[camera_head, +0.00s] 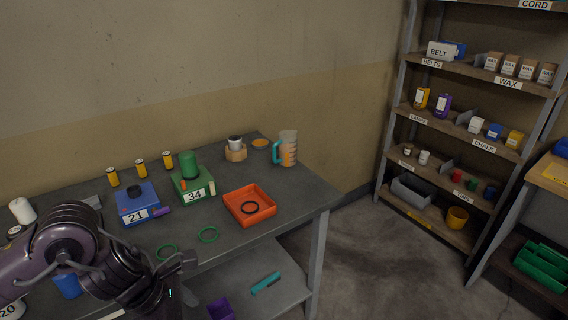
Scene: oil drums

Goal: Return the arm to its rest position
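My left arm (62,250) comes in from the left, low over the near left part of the grey workbench (285,205). Its purple and dark links hide part of the bench. My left gripper (184,272) is by the bench's front edge, near a green ring (167,252). I see nothing clearly held in it, and its finger gap is not clear. My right gripper is not in view.
On the bench are a blue box (125,204) marked 21, a green box (180,195) marked 34, an orange tray (264,219) with a dark ring inside, and a measuring jug (289,150). A stocked shelf rack (400,190) stands right, beyond clear floor.

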